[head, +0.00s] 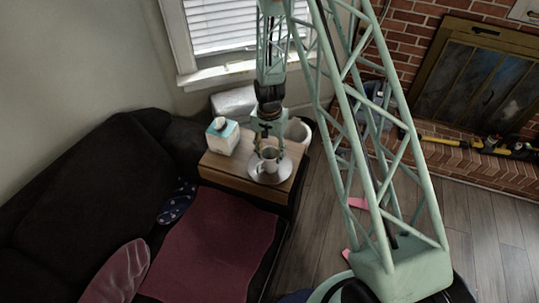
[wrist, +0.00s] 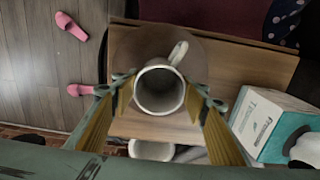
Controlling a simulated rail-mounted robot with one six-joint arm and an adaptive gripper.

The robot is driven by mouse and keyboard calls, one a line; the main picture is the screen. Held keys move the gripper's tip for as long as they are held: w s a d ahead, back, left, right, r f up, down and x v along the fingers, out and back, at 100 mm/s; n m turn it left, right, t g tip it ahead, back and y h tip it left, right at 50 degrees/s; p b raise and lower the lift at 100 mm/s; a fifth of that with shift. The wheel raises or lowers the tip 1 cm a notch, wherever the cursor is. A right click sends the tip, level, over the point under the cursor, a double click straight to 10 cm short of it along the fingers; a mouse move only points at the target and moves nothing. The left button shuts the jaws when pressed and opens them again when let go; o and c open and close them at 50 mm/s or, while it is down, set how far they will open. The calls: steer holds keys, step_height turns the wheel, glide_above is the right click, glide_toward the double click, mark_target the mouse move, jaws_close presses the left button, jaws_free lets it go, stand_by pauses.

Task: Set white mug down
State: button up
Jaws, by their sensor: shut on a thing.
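The white mug (head: 268,158) is upright at my gripper, over a round grey disc (head: 283,174) on the wooden side table (head: 228,174). In the wrist view I look down into the empty mug (wrist: 160,90), with its handle pointing up and to the right. My gripper (head: 268,148) comes down from above. In the wrist view, the yellow-lined fingers of my gripper (wrist: 161,97) are shut on the mug from left and right. The round disc (wrist: 130,45) shows behind the mug. I cannot tell whether the mug's base touches it.
A white and teal box (head: 222,137) stands on the table left of the mug. A white container (head: 297,131) is behind the table. A dark sofa (head: 75,200) with a red cloth (head: 212,245) is in front. Pink slippers (wrist: 72,26) lie on the floor.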

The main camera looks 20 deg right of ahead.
steer(key=shift+f, duration=0.2)
steer(key=o, duration=1.3)
steer(key=shift+r, duration=0.2)
steer(key=shift+r+p, duration=0.45)
steer(key=shift+r, duration=5.55)
